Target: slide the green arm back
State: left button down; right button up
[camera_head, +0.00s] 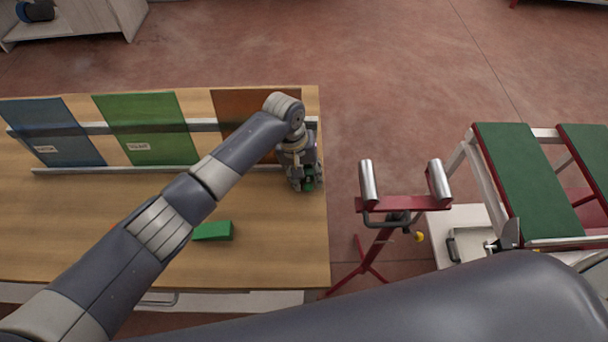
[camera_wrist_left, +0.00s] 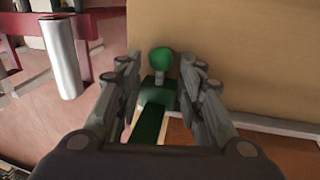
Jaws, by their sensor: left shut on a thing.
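The green arm (camera_wrist_left: 150,122) shows in the left wrist view, running up between the fingers, with a round green knob (camera_wrist_left: 162,61) at its far end. In the head view only a small green part of it (camera_head: 309,184) shows at the gripper, near the table's right edge. My left gripper (camera_head: 304,186) points down there and is shut on the green arm; its fingers stand on both sides of it in the left wrist view (camera_wrist_left: 160,82). Much of the arm is hidden by the gripper. My right gripper is not in view.
Blue (camera_head: 55,132), green (camera_head: 150,128) and brown (camera_head: 235,107) panels lean on a rack on the wooden table (camera_head: 270,245). A green block (camera_head: 214,231) lies in front. A red roller stand (camera_head: 390,204) and a green-topped frame (camera_head: 525,180) stand right, across a gap.

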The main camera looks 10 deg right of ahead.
pick_arm(q)
jog(key=c, duration=1.5)
grip_release()
jog(key=shift+s+d, duration=0.15)
jog(key=shift+d, duration=0.15)
jog(key=shift+o, duration=0.2)
jog(key=shift+d, duration=0.1)
notch_tip(320, 180, up, 12)
jog(key=a, duration=0.2)
jog(key=shift+w+a, duration=0.35)
jog(key=shift+f, duration=0.15)
